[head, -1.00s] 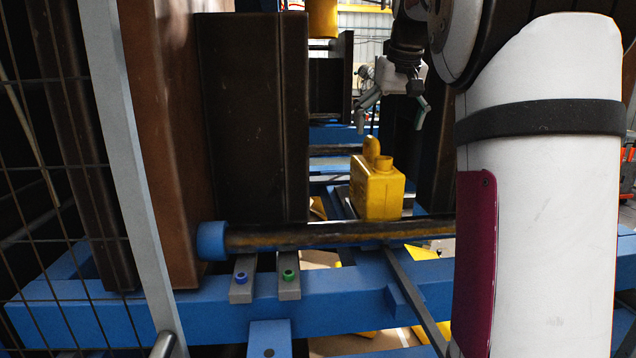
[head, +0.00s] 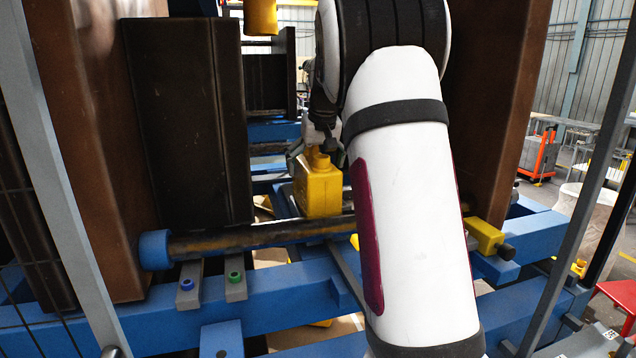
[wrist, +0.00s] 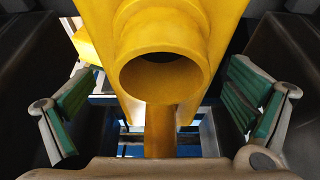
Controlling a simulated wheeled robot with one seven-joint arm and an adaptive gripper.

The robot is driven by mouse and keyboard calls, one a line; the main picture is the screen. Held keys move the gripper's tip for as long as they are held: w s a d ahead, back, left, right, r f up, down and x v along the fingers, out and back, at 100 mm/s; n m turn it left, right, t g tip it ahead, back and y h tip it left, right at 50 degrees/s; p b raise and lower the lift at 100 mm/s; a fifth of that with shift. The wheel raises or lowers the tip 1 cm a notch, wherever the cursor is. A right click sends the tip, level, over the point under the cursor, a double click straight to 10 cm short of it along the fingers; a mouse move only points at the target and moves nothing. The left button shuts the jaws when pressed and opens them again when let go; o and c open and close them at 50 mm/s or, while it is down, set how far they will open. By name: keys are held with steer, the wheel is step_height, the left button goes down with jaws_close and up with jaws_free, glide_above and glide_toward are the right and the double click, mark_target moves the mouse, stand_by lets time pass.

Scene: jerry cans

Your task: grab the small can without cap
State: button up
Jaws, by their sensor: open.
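The small yellow can (head: 320,192) stands upright on the blue frame, behind the dark horizontal bar in the head view. Its open neck shows no cap. In the wrist view the can (wrist: 205,20) fills the top middle, with its round uncapped mouth facing the camera. My gripper (head: 318,160) is at the top of the can, partly hidden by my arm. In the wrist view the green-padded fingers of my gripper (wrist: 160,103) are spread wide, one on each side of the can's neck, apart from it.
A dark horizontal bar (head: 270,235) with a blue end runs in front of the can. Large brown beams (head: 185,120) stand at left and right. Another yellow object (head: 260,17) hangs above. A yellow piece (wrist: 86,46) shows at upper left in the wrist view.

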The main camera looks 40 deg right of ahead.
steer(key=shift+w+d+f, duration=0.1)
steer(key=shift+w+f, duration=0.15)
steer(key=shift+f, duration=0.35)
steer(key=c, duration=1.3)
steer(key=shift+r, duration=0.1)
